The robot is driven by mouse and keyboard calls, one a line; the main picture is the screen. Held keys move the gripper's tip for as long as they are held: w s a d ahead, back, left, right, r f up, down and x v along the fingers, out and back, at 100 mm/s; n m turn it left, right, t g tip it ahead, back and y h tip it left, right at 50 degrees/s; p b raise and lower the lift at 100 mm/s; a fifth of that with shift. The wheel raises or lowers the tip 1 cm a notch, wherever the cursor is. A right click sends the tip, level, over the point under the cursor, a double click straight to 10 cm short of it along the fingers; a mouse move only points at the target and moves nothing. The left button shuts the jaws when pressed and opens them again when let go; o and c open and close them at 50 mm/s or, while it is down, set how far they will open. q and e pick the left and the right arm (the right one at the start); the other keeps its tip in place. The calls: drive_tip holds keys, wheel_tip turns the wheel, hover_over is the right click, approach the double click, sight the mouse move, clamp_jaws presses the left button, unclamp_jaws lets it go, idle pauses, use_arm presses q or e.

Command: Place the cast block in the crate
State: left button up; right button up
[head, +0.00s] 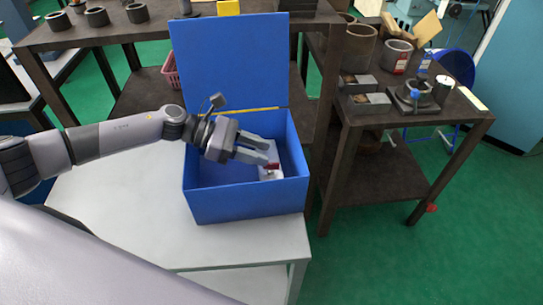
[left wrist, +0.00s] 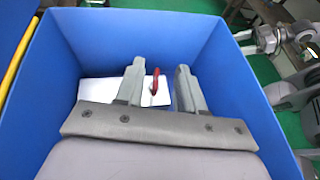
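The blue crate (head: 250,200) stands on a pale table with its lid (head: 230,60) raised at the back. My left gripper (head: 268,152) reaches over it from the left, with its fingers pointing into the right part of the crate. In the left wrist view the two fingers (left wrist: 160,66) are apart. A white block-like piece (head: 270,174) with a red part lies low inside the crate; it also shows in the left wrist view (left wrist: 96,91), partly hidden by the fingers. I cannot tell whether it is the cast block or whether a finger touches it.
A dark bench (head: 400,165) at the right holds dark blocks (head: 366,103), cylinders and a fixture (head: 412,97). Another dark bench behind carries several dark rings (head: 97,16). The pale table (head: 110,190) is clear left of the crate.

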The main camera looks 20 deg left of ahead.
use_arm(q)
drive_tip(key=v, duration=0.3)
idle(0.6)
